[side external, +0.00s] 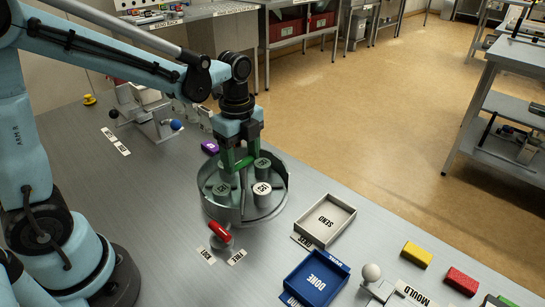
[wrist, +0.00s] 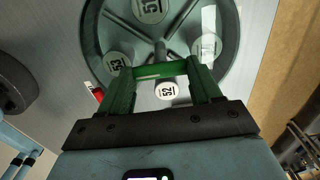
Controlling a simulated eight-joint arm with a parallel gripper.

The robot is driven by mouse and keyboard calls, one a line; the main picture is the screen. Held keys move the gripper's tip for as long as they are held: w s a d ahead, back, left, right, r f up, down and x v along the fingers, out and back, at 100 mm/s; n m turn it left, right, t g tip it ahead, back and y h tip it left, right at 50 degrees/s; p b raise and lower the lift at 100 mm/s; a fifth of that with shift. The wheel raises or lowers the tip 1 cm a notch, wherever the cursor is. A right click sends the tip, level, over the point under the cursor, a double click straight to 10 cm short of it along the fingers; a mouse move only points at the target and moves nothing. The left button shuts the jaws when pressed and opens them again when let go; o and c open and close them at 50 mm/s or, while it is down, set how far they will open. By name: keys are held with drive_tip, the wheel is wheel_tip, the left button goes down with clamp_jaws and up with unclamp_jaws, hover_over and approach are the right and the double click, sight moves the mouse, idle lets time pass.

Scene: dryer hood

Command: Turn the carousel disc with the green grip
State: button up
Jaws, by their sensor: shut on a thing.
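The carousel disc (side external: 236,208) is grey and sits inside a low curved metal wall. Several grey canisters with numbered white tops stand on it, one of them (side external: 262,190) at its right side. In the wrist view the disc (wrist: 185,22) shows spokes and a centre post. The green grip (wrist: 160,70) is a bar across the space between my fingers. My gripper (side external: 238,163) points down over the disc among the canisters. In the wrist view my gripper (wrist: 162,74) is shut on the green grip, with a canister (wrist: 166,90) showing just below the bar.
A red-handled lever (side external: 219,231) with two labels stands at the carousel's front. A grey SEND tray (side external: 345,232) and a blue DONE tray (side external: 336,290) lie to the right.

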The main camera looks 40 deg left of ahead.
drive_tip(key=o, duration=1.5)
drive_tip(key=shift+r, duration=0.1)
wheel_tip(320, 180, up, 12)
drive_tip(key=s+f+n+t, duration=0.2)
drive_tip(key=n, duration=0.4)
drive_tip(key=s+f+n+t, duration=0.2)
drive_tip(key=n, duration=0.4)
drive_tip(key=s+f+n+t, duration=0.2)
drive_tip(key=s+n+t, duration=0.1)
drive_tip(key=n, duration=0.3)
drive_tip(key=shift+f, duration=0.35)
